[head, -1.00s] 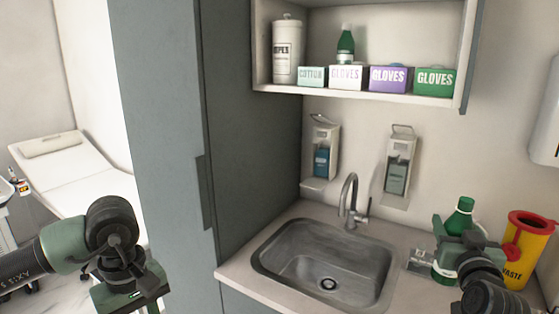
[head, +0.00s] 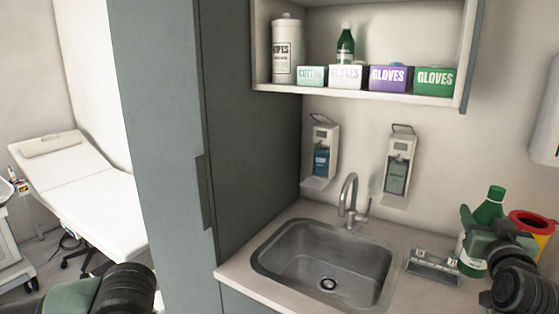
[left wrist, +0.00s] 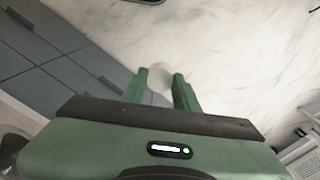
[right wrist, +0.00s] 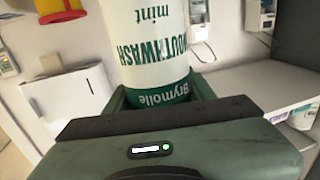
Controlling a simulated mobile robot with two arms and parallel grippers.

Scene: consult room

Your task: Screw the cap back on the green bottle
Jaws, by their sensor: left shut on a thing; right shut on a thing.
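The green bottle (head: 489,207) has a white label reading mouthwash and leans to the right over the right end of the counter. My right gripper (head: 478,240) is shut around it; the right wrist view shows the bottle (right wrist: 155,45) between the fingers. Whether its base touches the counter is unclear. In the left wrist view my left gripper (left wrist: 159,85) is shut on a small pale round thing, which looks like the cap (left wrist: 158,78). In the head view only part of my left arm shows at the bottom left; its fingers are out of view.
A steel sink (head: 325,262) with a tap (head: 348,200) is left of the bottle. A small grey holder (head: 433,266) lies between them. A yellow bin with red rim (head: 532,222) stands close behind my right arm. A shelf (head: 350,90) holds boxes and another green bottle (head: 345,46).

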